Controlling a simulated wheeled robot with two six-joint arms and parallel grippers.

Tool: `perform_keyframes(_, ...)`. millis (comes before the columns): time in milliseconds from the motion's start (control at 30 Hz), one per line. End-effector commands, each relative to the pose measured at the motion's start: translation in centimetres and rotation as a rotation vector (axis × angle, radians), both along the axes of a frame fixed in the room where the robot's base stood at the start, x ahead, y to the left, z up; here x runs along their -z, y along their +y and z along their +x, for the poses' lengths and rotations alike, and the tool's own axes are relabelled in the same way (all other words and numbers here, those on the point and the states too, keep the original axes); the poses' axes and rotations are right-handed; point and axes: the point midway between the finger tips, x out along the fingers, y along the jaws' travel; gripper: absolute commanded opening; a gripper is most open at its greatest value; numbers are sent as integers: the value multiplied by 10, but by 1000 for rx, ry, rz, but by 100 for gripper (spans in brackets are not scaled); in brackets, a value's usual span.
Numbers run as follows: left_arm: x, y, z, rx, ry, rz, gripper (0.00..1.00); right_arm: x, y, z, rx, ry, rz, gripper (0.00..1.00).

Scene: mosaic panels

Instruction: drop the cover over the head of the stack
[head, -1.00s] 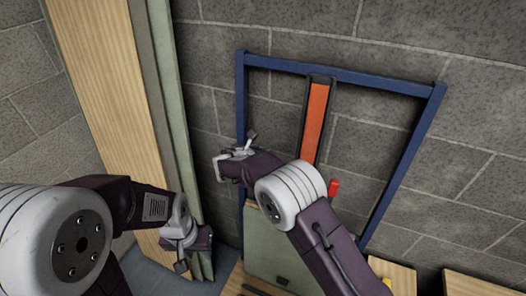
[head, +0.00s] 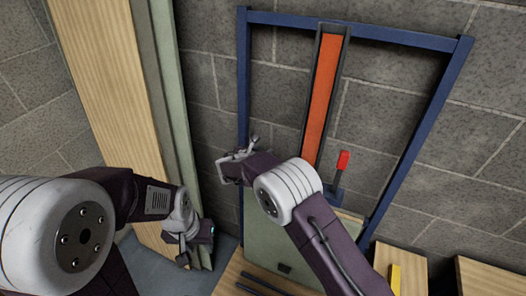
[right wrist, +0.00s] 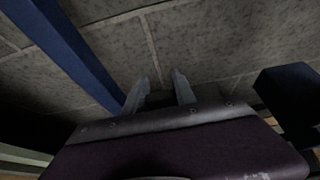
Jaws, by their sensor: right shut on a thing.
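A stack of upright panels stands at the left, with a wood panel (head: 110,110), a grey strip and a pale green panel (head: 170,100). My left gripper (head: 188,248) is low in front of the stack's foot; its jaws are too small to read. My right gripper (head: 232,160) is right of the stack, in front of the blue frame's left post. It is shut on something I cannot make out. The right wrist view shows its two fingers (right wrist: 160,92) against the block wall. I cannot identify the cover in these frames.
A blue frame (head: 350,25) stands against the block wall, with an orange strip in a dark channel (head: 321,95) inside it. A red-handled tool (head: 343,160) is right of the channel. A pale green board (head: 265,245) and wooden boards (head: 490,275) are low in front.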

Motion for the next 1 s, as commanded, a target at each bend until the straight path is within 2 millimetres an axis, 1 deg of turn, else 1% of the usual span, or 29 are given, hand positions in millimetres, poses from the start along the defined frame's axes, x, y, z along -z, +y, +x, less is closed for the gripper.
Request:
perform_keyframes(67, 4, 0, 0, 0, 0, 0, 36, 2, 1, -2, 0, -3, -1, 0)
perform_keyframes(167, 11, 0, 0, 0, 0, 0, 36, 10, 1, -2, 0, -3, -1, 0)
perform_keyframes(633, 58, 0, 0, 0, 0, 0, 36, 64, 4, -8, 0, -3, -1, 0)
perform_keyframes(767, 62, 0, 0, 0, 0, 0, 36, 70, 4, -9, 0, -4, -2, 0)
perform_keyframes(1000, 61, 0, 0, 0, 0, 0, 36, 69, 4, -9, 0, -3, -1, 0)
